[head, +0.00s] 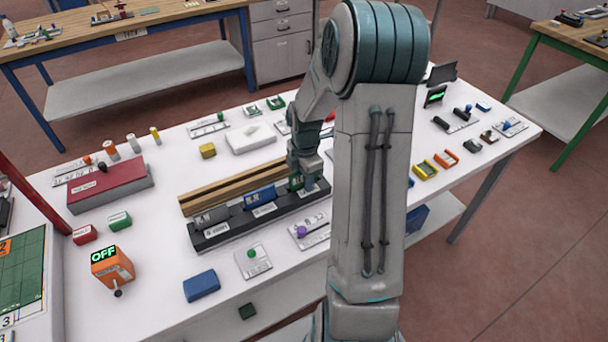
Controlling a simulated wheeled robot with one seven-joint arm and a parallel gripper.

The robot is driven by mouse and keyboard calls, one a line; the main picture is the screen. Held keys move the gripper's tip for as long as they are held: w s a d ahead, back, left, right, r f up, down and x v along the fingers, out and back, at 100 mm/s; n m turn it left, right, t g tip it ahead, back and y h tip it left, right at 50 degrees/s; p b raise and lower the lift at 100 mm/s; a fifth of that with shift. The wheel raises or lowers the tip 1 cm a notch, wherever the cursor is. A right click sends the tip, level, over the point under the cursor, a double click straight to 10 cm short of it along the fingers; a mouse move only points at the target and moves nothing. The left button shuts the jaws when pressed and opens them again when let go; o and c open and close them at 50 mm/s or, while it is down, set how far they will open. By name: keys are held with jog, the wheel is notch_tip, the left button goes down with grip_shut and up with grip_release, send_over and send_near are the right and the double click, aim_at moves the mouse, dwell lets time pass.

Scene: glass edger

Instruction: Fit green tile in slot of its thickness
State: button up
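A long black slotted block (225,238) lies on the white table with white labels along its front. A grey tile (212,217) stands at its left part and a blue tile (260,196) at its middle. The green tile (296,182) is at the block's right part, partly hidden by my gripper (304,172). My gripper points down right at the green tile. The fingertips are small and overlap the tile, so I cannot tell whether they are closed on it, or how deep the tile sits in a slot.
Wooden strips (230,185) lie just behind the block. A red box (110,188), an orange device reading OFF (112,268), a blue block (201,286) and a plate with a purple knob (310,232) stand around. My arm hides the table to the right of the block.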

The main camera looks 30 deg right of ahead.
notch_tip(320, 180, up, 14)
jog(key=shift+s+b, duration=0.15)
jog(key=shift+b, duration=0.3)
jog(key=shift+a+f, duration=0.1)
dwell(0.4)
jog(key=s+a+r+m+t, duration=0.1)
jog(key=s+a+m, duration=0.6)
jog(key=s+m, duration=0.2)
jog(key=s+a+r+m+t, duration=0.2)
jog(key=s+a+m, duration=0.4)
jog(key=s+m, duration=0.3)
jog(key=shift+s+a+r, duration=0.2)
jog(key=shift+s+a, duration=0.2)
jog(key=shift+s, duration=0.1)
jog(key=shift+a, duration=0.1)
